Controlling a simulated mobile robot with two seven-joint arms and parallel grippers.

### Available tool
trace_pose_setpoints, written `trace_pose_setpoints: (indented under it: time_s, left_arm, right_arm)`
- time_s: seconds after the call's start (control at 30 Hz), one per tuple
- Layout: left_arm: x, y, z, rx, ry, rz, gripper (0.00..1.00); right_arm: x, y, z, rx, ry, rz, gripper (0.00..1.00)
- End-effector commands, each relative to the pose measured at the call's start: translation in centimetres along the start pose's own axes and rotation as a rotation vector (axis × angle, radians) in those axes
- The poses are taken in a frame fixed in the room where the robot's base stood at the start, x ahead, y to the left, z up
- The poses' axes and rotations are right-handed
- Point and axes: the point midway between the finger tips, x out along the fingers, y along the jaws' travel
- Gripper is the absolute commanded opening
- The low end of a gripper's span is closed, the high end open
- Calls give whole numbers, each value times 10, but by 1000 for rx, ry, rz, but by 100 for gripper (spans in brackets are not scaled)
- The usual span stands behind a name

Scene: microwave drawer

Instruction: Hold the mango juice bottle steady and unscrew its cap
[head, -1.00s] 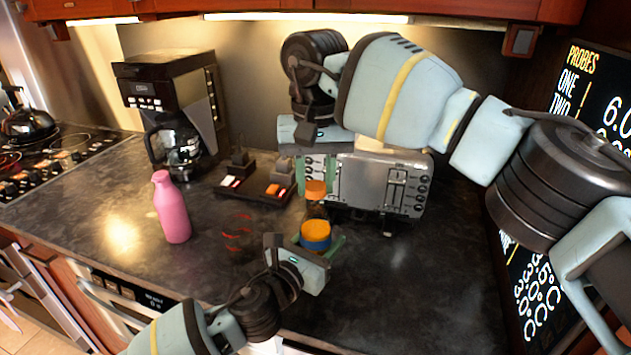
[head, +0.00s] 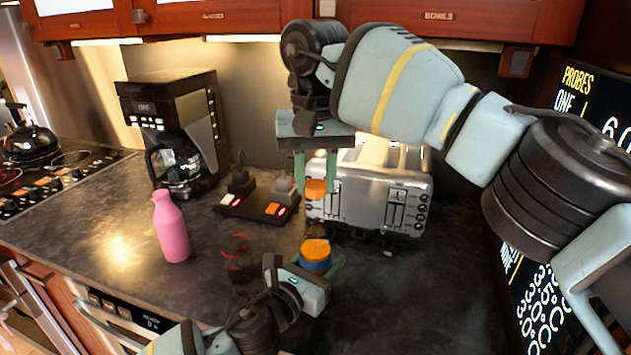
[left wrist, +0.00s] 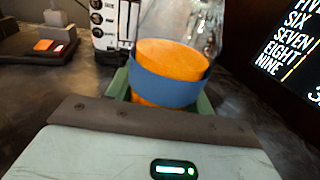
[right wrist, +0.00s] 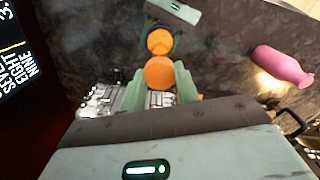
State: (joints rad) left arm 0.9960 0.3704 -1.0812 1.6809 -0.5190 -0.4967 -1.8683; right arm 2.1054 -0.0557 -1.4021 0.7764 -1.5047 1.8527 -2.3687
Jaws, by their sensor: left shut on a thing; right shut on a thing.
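My right gripper (head: 316,180) points down above the bottle, shut on the orange cap (head: 316,188). The cap appears raised above the bottle, with a gap between them. In the right wrist view the cap (right wrist: 159,73) sits between the fingers, in line with the bottle (right wrist: 160,40).
A silver toaster (head: 385,200) stands close behind the bottle. A switch strip (head: 255,207) and a coffee maker (head: 172,135) are to its left. A pink bottle (head: 171,228) stands on the left counter. The counter right of the bottle (head: 430,290) is clear.

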Motion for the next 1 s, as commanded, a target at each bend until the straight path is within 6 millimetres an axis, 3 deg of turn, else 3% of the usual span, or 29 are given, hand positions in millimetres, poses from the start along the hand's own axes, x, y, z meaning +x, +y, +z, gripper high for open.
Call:
trace_pose_setpoints:
  time_s: [0.03,0.2,0.57,0.77,1.0]
  left_arm:
    - [0,0,0,0,1,0,56]
    - [0,0,0,0,1,0,78]
    - [-4,0,0,1,0,0,78]
    - [-30,0,1,2,0,-1,78]
    - [-77,0,0,1,2,0,78]
  right_arm:
    - [0,0,0,0,0,0,4]
    - [0,0,0,0,0,0,4]
    - [-1,0,0,1,1,0,4]
    - [-9,0,2,1,11,1,4]
    - [-17,0,3,1,20,2,4]
